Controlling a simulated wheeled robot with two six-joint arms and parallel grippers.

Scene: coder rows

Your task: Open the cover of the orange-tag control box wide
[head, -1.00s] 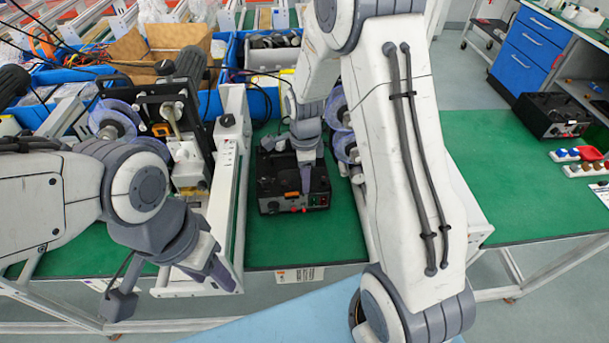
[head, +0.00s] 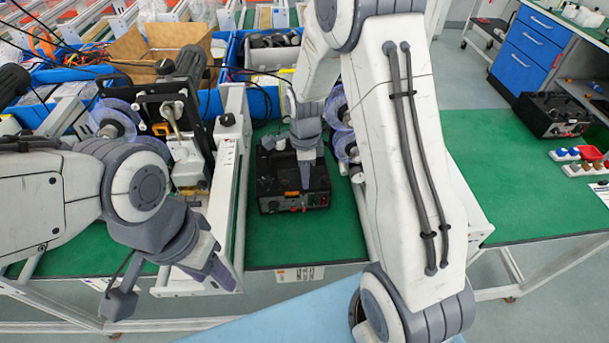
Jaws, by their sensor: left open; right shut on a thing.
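The orange-tag control box (head: 268,205) is a black box on the green bench mat, between the white frame and my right arm. A small orange tag (head: 291,194) shows on its front edge. My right gripper (head: 306,176) points down over the box's top and is shut on the cover (head: 270,170). The gripper hides part of the cover, and I cannot tell how far it is raised. My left gripper (head: 172,286) is open and empty at the bench's front edge, left of the box and apart from it.
A white frame (head: 238,150) with reels stands just left of the box. Blue bins (head: 262,103) and a cardboard box (head: 160,42) stand behind. Another black box (head: 553,116) and coloured caps lie at the right.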

